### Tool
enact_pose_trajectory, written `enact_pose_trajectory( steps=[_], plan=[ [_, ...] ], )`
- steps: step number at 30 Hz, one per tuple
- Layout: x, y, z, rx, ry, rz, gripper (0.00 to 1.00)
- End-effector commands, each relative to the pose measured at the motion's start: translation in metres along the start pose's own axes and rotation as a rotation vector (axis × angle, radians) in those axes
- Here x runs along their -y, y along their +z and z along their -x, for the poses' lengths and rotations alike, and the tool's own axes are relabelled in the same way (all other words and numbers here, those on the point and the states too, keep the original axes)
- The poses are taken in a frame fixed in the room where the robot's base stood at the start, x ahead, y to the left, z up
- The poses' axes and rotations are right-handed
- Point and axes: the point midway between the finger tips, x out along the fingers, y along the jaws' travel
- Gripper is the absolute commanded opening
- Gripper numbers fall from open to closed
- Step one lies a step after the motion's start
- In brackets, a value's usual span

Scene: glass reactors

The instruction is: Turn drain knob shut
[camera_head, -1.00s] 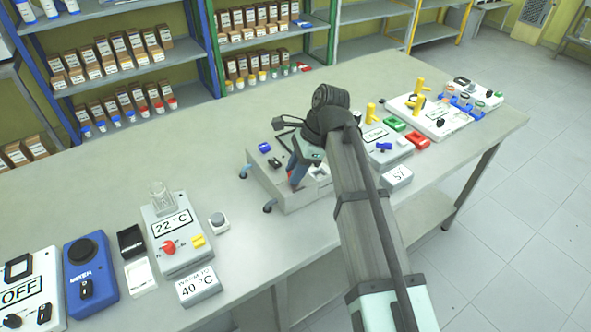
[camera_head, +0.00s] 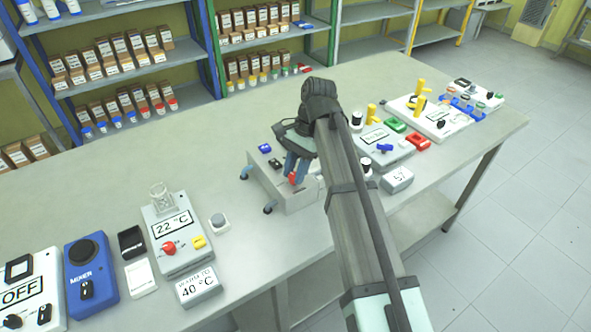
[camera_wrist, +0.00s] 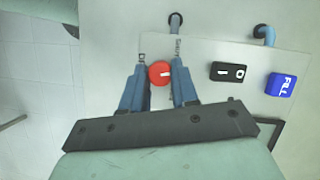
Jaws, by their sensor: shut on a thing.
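The drain knob is a round red knob with a white mark (camera_wrist: 160,73), on the grey reactor box. In the wrist view it sits between the two blue fingers of my gripper (camera_wrist: 160,80), which is shut on it. The white mark points to the right in that view, toward a printed label that I can only partly read. In the head view the red knob (camera_head: 293,179) shows at the fingertips of my gripper (camera_head: 295,172), on the box's front part. My wrist and arm hide much of the box there.
A blue FILL button (camera_wrist: 281,85) and a black switch (camera_wrist: 227,72) are on the same box. Pipes (camera_wrist: 175,20) leave its edge. A heater with a red knob (camera_head: 180,240) stands to the left, and a unit with yellow taps (camera_head: 375,113) to the right.

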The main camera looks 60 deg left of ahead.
Motion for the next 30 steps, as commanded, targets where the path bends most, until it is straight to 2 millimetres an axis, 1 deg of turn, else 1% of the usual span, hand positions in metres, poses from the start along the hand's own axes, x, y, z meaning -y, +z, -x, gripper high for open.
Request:
enact_pose_trajectory(
  steps=[12,13,18,21,30],
  plan=[
    [-0.0001,-0.0004,-0.0001,-0.002,0.003,0.005,0.00],
    [-0.0001,-0.0004,-0.0001,-0.002,0.003,0.005,0.30],
    [0.0000,-0.0003,-0.0001,-0.001,0.003,0.005,0.46],
    [0.0000,-0.0002,-0.0001,-0.001,0.003,0.005,0.54],
    [0.0000,-0.0001,0.0000,-0.001,0.003,0.005,0.54]
  ],
)
